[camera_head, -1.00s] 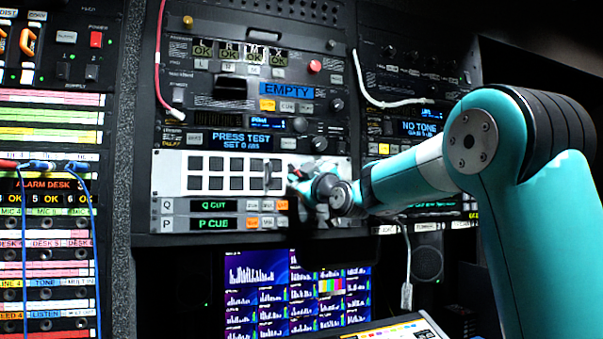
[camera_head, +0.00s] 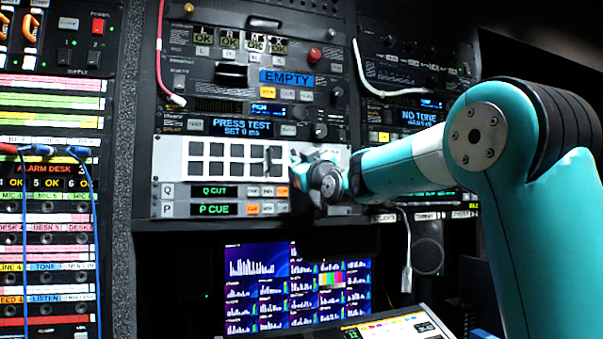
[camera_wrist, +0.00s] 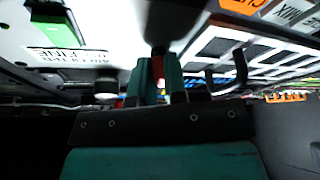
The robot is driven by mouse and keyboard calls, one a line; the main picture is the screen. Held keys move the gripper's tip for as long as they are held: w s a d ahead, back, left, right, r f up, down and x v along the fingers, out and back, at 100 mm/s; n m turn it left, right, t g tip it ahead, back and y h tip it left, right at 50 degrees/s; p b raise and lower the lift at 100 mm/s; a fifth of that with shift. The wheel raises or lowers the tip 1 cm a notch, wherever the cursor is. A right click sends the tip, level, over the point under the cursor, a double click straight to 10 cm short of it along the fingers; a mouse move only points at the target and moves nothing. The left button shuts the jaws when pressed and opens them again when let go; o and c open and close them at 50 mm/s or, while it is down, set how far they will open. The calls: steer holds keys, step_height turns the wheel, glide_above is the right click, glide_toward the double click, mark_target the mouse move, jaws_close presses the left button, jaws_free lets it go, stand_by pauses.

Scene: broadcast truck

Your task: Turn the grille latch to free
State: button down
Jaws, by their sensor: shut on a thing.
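The white grille panel (camera_head: 183,172) with dark square openings sits low in the middle rack. A dark upright handle (camera_head: 267,160) stands at its right part; a dark handle in front of white bars also shows in the wrist view (camera_wrist: 212,80). My gripper (camera_head: 297,163) is at the panel's right end, just right of the handle. In the wrist view my gripper (camera_wrist: 158,78) is shut on a small dark part with a bit of red, which I take to be the latch (camera_wrist: 158,51). The fingers hide most of it, so its turn angle cannot be told.
A dark round knob (camera_wrist: 105,88) stands left of my fingers. A white cable (camera_head: 407,250) hangs at the right. A sloped console (camera_head: 395,325) lies below.

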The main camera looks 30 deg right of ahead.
steer(key=m+h+b, duration=0.1)
steer(key=m, duration=0.1)
steer(key=m+h+b, duration=0.1)
steer(key=m+b, duration=0.1)
steer(key=m, duration=0.1)
steer(key=shift+a+f+h, duration=0.1)
steer(key=shift+f+h, duration=0.1)
steer(key=shift+h, duration=0.2)
steer(key=shift+r+m+h+b, duration=0.1)
steer(key=shift+m+h+b, duration=0.3)
steer(key=shift+m+b, duration=0.5)
steer(key=shift+r+m+h, duration=0.1)
steer(key=shift+m+h, duration=0.3)
steer(key=shift+m, duration=0.1)
steer(key=c, duration=1.2)
jaws_free()
